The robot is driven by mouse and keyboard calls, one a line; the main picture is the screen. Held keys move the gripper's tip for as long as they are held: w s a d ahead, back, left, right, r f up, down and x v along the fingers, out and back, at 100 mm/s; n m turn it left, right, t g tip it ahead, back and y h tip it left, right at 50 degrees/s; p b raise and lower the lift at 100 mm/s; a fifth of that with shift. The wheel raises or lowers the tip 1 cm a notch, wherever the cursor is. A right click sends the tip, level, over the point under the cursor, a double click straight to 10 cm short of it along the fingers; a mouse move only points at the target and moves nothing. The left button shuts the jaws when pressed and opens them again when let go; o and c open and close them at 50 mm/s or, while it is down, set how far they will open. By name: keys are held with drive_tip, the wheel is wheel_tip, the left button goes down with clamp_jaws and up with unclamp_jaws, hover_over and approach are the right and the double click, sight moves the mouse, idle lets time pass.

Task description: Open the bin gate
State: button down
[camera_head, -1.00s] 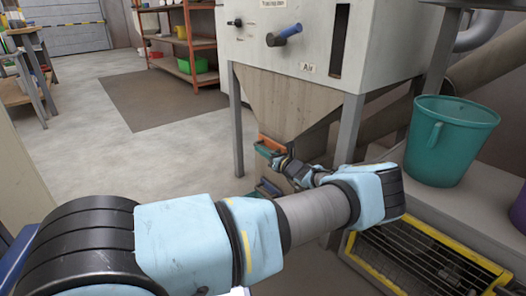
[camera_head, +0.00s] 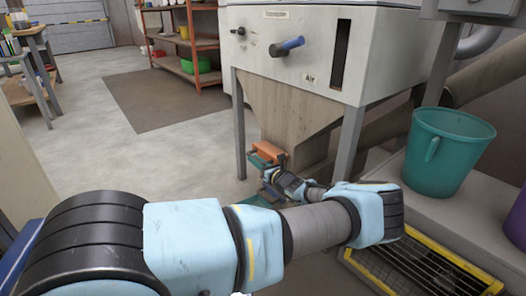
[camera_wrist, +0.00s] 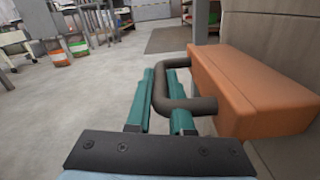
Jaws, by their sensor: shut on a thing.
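The bin gate is an orange block (camera_wrist: 252,88) at the lower front of the grey hopper in the wrist view. A dark bent bar handle (camera_wrist: 167,92) sticks out from it. My gripper (camera_wrist: 163,78), with teal fingers, is shut on this handle, one finger on each side of the bar. In the head view the orange gate (camera_head: 268,150) shows small below the hopper's sloped bin (camera_head: 285,105), and my gripper (camera_head: 262,160) is at it. My wrist partly hides the contact there.
A teal bucket (camera_head: 445,150) stands on a ledge at the right. A yellow-edged floor grate (camera_head: 425,265) lies below it. Hopper legs (camera_head: 349,145) stand close to my arm. Shelves (camera_head: 185,45) are behind, and the floor at the left is open.

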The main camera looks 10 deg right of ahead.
drive_tip(key=shift+s+a+p, duration=0.3)
drive_tip(key=shift+a, duration=0.25)
drive_tip(key=shift+s+a+p, duration=0.25)
drive_tip(key=shift+a+p, duration=0.05)
drive_tip(key=shift+a, duration=0.25)
drive_tip(key=c, duration=0.8)
unclamp_jaws()
drive_tip(key=p+v, duration=0.2)
drive_tip(key=v, duration=0.8)
drive_tip(key=shift+s+d, duration=0.2)
drive_tip(key=shift+s, duration=0.15)
